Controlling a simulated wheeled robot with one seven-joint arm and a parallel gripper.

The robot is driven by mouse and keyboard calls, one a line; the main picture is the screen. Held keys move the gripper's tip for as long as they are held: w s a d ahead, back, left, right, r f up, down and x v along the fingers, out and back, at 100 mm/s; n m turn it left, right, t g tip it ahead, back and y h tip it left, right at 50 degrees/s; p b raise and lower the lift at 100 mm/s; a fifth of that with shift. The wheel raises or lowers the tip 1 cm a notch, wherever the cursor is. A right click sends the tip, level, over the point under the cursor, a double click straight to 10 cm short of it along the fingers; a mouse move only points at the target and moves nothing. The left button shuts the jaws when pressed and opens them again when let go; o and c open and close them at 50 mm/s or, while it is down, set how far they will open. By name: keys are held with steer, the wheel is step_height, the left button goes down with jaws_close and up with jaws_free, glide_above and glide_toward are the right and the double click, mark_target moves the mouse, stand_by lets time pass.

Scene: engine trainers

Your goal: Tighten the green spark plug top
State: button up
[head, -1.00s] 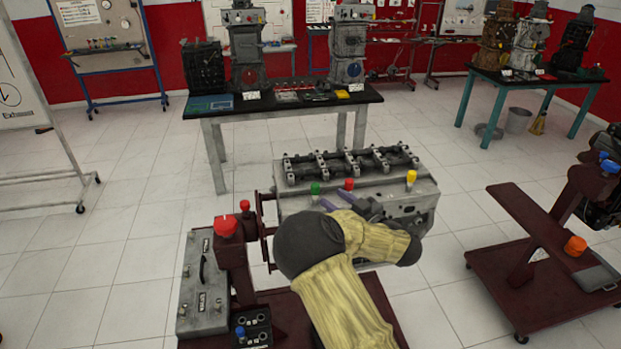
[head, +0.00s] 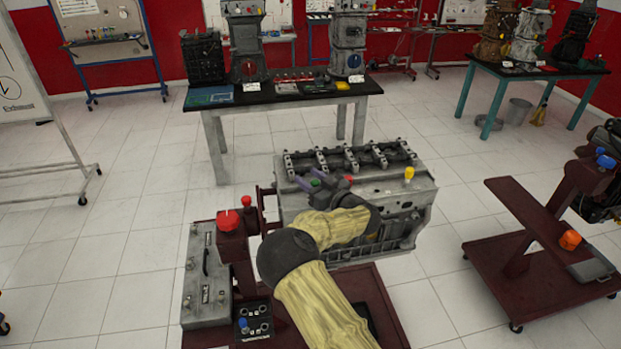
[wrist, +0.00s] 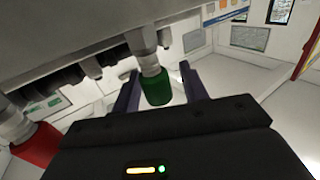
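The green spark plug top (head: 316,183) is on the engine block (head: 405,200) and shows between my gripper's purple fingers. In the wrist view the green top (wrist: 157,88) sits on a light metal stem, between the two fingers. My gripper (wrist: 159,72) is open, with a gap on each side of the green top. In the head view my gripper (head: 311,178) reaches over the block from the front right.
A yellow top (head: 409,173) stands farther right on the block. A stand with a red knob (head: 228,221) and a grey control box (head: 205,280) is at the left front. A dark red cart (head: 540,230) is at the right. A table (head: 280,100) stands behind.

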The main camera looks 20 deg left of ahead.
jaws_close()
